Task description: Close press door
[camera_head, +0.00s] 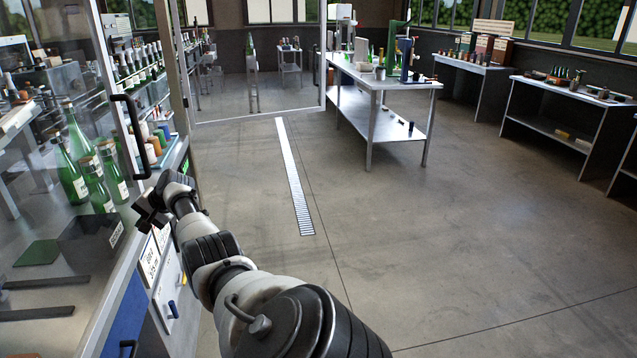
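The machine (112,297) stands along the left side, with clear glass in front of green bottles. A black bar handle (131,135) is upright on its glass front. A clear framed glass panel (258,118) stands out from the machine's far end, apparently a door swung open; I cannot tell for certain which panel is the press door. My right gripper (150,205) is dark and close to the machine's front edge, below the handle and apart from it. Its fingers are too small and dark to read. My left gripper is not in view.
A dark box (92,240) and green bottles (70,180) show behind the glass. A floor drain (293,180) runs through open concrete floor.

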